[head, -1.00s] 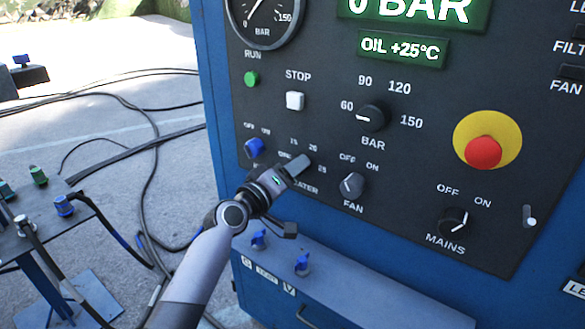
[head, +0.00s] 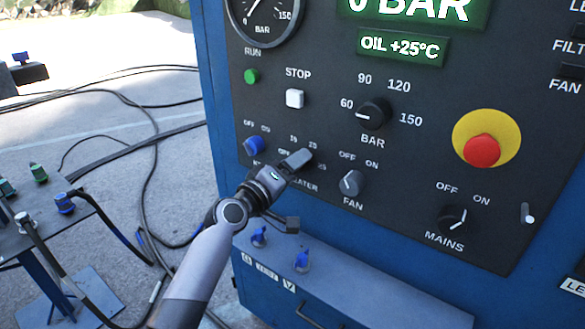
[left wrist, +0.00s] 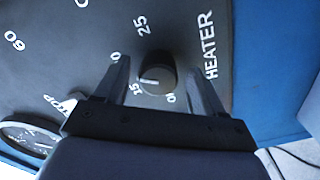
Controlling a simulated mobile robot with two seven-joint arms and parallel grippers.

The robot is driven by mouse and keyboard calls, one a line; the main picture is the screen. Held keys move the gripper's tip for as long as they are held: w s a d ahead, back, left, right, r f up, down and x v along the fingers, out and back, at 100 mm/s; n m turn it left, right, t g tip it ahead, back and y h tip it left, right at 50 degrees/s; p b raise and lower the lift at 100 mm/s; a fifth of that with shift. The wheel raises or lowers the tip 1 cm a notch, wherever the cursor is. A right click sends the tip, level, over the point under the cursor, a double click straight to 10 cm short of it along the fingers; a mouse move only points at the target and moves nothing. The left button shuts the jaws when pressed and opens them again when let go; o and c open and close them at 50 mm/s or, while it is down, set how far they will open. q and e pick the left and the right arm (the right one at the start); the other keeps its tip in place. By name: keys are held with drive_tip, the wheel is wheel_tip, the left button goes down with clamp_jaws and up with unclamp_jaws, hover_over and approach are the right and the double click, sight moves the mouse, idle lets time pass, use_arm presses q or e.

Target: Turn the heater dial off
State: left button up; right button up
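The heater dial (left wrist: 157,73) is a round black knob with a white pointer line, beside the word HEATER in the left wrist view. Its pointer lies toward the 15 and 20 marks, away from the OFF mark, which is partly hidden by the gripper. My left gripper (left wrist: 159,66) is open, with one finger on each side of the dial. I cannot tell whether the fingers touch it. In the head view my left gripper (head: 299,158) reaches the lower panel and hides the dial and part of its lettering.
The fan dial (head: 351,183) is close on the right of the gripper, and a blue knob (head: 254,146) is close on its left. A red emergency button (head: 482,150) and the mains dial (head: 452,219) are farther right. Two blue fittings (head: 302,261) stand on the ledge below.

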use_arm(q)
drive_tip(key=v, duration=0.7)
drive_tip(key=shift+p, duration=0.3)
idle(0.3)
